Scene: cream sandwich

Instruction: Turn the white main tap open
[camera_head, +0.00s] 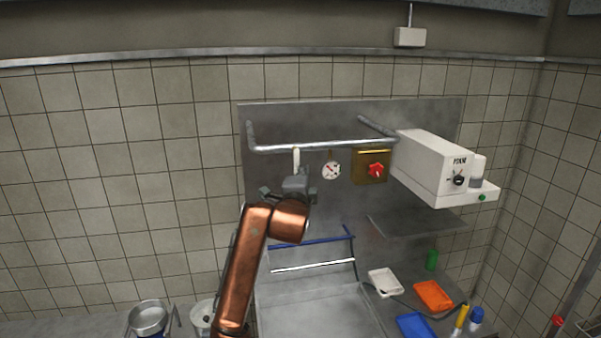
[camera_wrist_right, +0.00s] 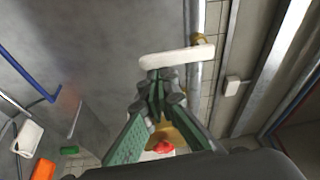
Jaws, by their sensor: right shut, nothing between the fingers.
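The white main tap is a white lever (camera_head: 296,160) hanging down from the metal pipe on the back panel in the head view. In the right wrist view the white lever (camera_wrist_right: 177,57) lies across the picture, just past the fingertips, with a brass fitting at its far end. My right gripper (camera_head: 297,184) is at the lower end of the lever. In the wrist view its green fingers (camera_wrist_right: 160,82) are closed together and hold nothing. I cannot tell whether the fingertips touch the lever. My left gripper is not in view.
The pipe (camera_head: 310,146) runs along the panel. A round gauge (camera_head: 331,170) and a yellow box with a red knob (camera_head: 376,170) are right of the lever. A white machine (camera_head: 432,165) juts out further right. Trays and bottles lie below.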

